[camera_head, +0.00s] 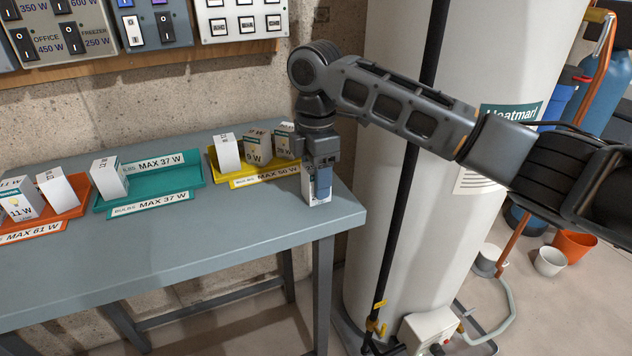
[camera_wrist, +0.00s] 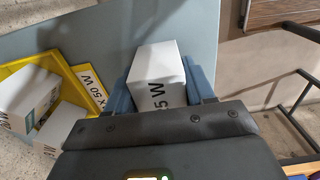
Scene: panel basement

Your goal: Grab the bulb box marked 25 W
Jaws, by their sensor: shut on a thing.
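My gripper (camera_head: 318,182) points down over the right end of the grey workbench and is shut on a white bulb box (camera_head: 318,197). In the wrist view the held box (camera_wrist: 158,78) sits between the blue fingers, with large dark print ending in "5 W"; the digit before the 5 is hidden or cut off. In the head view the fingers cover most of the box, and its bottom is at or just above the bench top; I cannot tell if it touches.
A yellow tray (camera_head: 262,181) marked MAX 50 W holds several boxes just left of my gripper. A teal tray (camera_head: 180,182) marked MAX 37 W holds one box. An orange tray (camera_head: 32,233) marked MAX 61 W is further left. A white water heater (camera_head: 385,200) stands right of the bench.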

